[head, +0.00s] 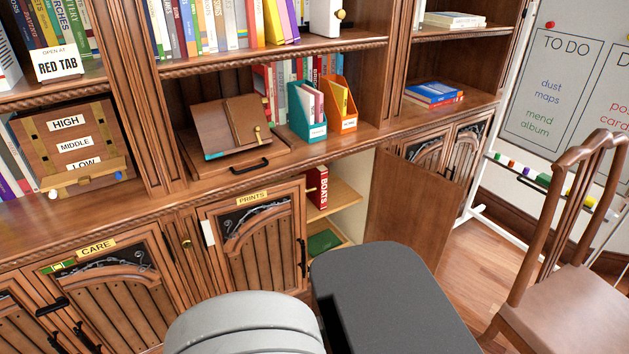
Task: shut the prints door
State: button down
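The prints label (252,199) is on the top of a dark-panelled wooden door (256,250) in the lower cabinet, left of the opening. This door looks about flush with the front, with a dark handle (302,255) at its right edge. To its right the compartment is uncovered, and a plain brown door leaf (412,208) stands swung out from the opening's right side. No gripper fingers show; only grey and dark parts of my arm show at the bottom, in front of the cabinet.
A red BOATS book (317,188) and a green item (323,241) are in the open compartment. The care door (105,285) is at left. A chair (560,240) and a whiteboard (570,80) are at right. Some floor (478,262) is clear between the open leaf and chair.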

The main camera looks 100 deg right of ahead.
aim_at(256, 238)
jog(key=z, duration=0.05)
jog(key=k, duration=1.15)
jog(key=z, duration=1.8)
jog(key=i, duration=0.5)
jog(key=z, duration=0.05)
